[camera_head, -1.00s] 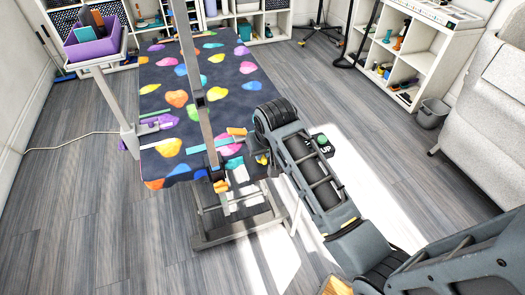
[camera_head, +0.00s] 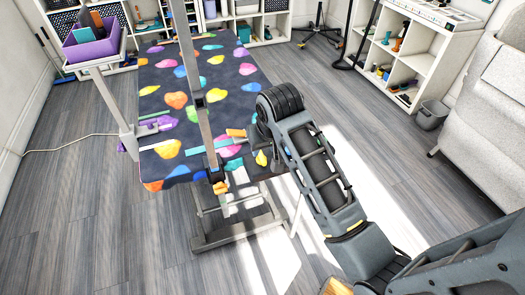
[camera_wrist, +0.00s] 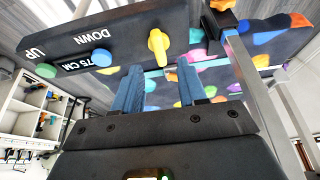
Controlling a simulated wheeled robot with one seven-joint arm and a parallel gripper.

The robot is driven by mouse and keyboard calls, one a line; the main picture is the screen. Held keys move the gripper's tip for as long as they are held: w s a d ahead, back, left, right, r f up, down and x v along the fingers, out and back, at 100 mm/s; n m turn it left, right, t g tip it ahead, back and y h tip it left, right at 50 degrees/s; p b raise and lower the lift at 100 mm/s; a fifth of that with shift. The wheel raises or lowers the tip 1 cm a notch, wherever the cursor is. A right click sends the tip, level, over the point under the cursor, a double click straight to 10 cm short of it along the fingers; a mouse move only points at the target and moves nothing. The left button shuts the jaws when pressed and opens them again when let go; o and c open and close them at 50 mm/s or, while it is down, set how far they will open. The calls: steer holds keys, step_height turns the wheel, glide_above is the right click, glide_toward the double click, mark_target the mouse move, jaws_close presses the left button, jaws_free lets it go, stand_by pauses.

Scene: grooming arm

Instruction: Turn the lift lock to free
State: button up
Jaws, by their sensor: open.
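A yellow knob (camera_wrist: 158,45), which appears to be the lift lock, sticks out of a dark control panel (camera_wrist: 130,32) in the wrist view. Its long handle stands nearly upright in the picture. I see no lock label beside it. In the head view the yellow knob (camera_head: 261,158) shows just left of my arm. My gripper (camera_wrist: 160,75) is open, with its two blue fingers apart. The knob lies ahead of the gap between the fingertips, and nothing is between them. In the head view my own arm hides the fingers and most of the panel.
The panel also carries a green button (camera_wrist: 46,70) near UP, a blue button (camera_wrist: 108,70) near DOWN, and a 75 CM display (camera_wrist: 77,72). The patterned grooming table (camera_head: 225,85) is beside it, with a grey upright post (camera_head: 193,70) close by.

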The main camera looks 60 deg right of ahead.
steer(key=shift+v, duration=1.4)
steer(key=shift+a+f, duration=0.1)
steer(key=s+a+f+n+t, duration=0.2)
steer(key=s+a+f+t, duration=0.1)
steer(key=s+a, duration=0.3)
steer(key=s+a+f+n+t, duration=0.1)
steer(key=s+a+f+t, duration=0.15)
steer(key=s+a, duration=0.35)
steer(key=s+a+r+n+t+y, duration=0.1)
steer(key=s+a+r+n+t, duration=0.1)
steer(key=s+r, duration=0.5)
steer(key=s+a+r+n+t+y+b, duration=0.1)
steer(key=s+a+r+n+t, duration=0.1)
steer(key=s+r, duration=0.4)
steer(key=s+a+t, duration=0.1)
steer(key=s+a, duration=0.1)
steer(key=shift+s+a+r+t+y, duration=0.3)
steer(key=shift+s+a+r+t, duration=0.05)
steer(key=shift+r, duration=0.05)
